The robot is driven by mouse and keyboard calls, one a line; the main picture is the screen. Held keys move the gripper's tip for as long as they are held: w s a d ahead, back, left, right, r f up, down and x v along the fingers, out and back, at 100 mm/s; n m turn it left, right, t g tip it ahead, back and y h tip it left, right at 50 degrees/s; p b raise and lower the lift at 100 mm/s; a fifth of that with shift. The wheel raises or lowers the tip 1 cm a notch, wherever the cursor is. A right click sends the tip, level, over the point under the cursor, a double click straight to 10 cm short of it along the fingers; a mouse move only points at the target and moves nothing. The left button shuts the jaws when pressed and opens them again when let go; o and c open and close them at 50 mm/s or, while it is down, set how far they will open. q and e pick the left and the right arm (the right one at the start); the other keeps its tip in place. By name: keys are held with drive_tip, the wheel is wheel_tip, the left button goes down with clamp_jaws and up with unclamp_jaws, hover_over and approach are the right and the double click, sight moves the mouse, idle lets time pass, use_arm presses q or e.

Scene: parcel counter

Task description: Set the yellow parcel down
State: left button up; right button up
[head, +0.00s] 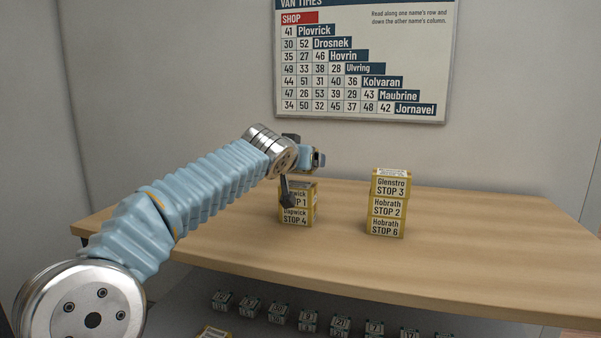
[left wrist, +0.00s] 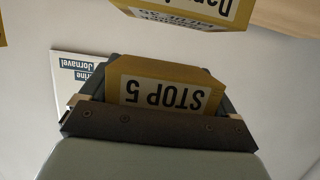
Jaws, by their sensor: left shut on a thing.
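My left gripper (head: 304,157) is above and close to the left stack in the head view. In the left wrist view it is shut on a yellow parcel (left wrist: 165,80) whose label reads STOP 5, upside down. The held parcel is mostly hidden in the head view. The left stack has a STOP 1 parcel (head: 302,199) on a STOP 4 parcel (head: 299,217), partly covered by a dark part of my arm. Another yellow parcel (left wrist: 190,10) shows at the top of the left wrist view. My right gripper is not in view.
A second stack stands to the right: Glenstro STOP 3 (head: 391,184), Hobrath STOP 2 (head: 387,207) and Hobrath STOP 6 (head: 385,227). The wooden counter (head: 480,250) is clear around both stacks. A van times board (head: 365,60) hangs on the wall. Several small numbered blocks lie below the counter's front edge.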

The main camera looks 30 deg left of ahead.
sight(301, 172)
use_arm(q)
drive_tip(key=shift+w+f, duration=0.15)
drive_tip(key=shift+f, duration=1.4)
